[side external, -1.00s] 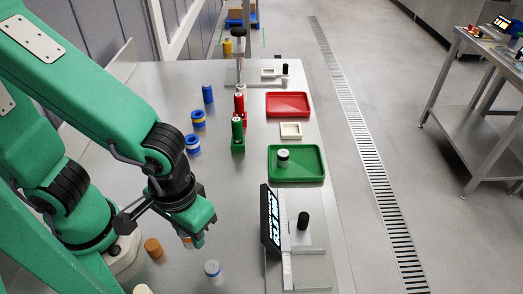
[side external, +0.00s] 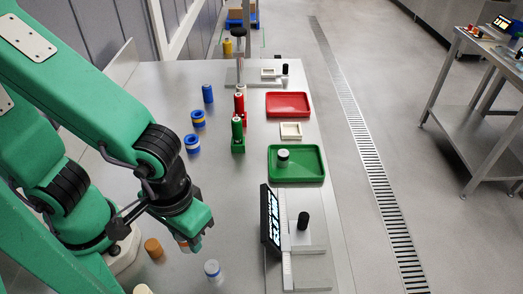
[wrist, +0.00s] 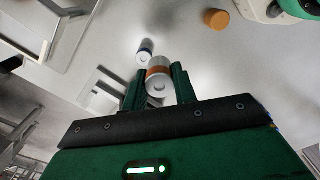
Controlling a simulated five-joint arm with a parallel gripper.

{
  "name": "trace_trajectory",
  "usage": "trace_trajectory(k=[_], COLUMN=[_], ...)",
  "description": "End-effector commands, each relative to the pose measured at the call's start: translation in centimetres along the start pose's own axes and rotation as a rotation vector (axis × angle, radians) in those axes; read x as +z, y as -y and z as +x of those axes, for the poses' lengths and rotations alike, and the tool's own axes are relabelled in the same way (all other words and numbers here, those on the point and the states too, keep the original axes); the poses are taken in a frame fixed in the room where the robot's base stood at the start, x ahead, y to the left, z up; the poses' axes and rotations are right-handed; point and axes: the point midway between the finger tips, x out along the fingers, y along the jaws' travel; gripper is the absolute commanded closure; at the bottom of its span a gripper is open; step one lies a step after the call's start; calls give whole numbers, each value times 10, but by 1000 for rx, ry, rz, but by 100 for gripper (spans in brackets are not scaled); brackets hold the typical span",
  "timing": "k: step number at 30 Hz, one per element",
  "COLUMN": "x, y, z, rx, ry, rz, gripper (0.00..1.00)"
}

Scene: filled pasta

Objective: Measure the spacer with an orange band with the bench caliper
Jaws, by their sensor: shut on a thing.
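The spacer with an orange band is a light grey cylinder (wrist: 159,72) in the wrist view. It sits between the two dark green fingers of my gripper (wrist: 158,88), which is shut on it. In the side view the spacer (side external: 183,244) shows only partly below my gripper (side external: 190,240), left of the caliper. The bench caliper has a dark tilted display (side external: 270,220), a pale rail (side external: 287,250) and a black knob (side external: 303,221). It stands at the right edge of the bench, apart from my gripper.
A grey spacer with a blue band (side external: 212,269) stands near my gripper. An orange-brown cylinder (side external: 153,248) stands to the left.

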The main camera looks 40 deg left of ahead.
Motion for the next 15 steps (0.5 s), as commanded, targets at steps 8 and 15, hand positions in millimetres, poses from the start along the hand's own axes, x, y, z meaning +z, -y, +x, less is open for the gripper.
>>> trace_trajectory(k=[8,15], x=[-11,-34], y=[-22,-61], z=[-4,-8], rx=[0,-1], ry=[0,0], rz=[-57,-167], gripper=[97,97])
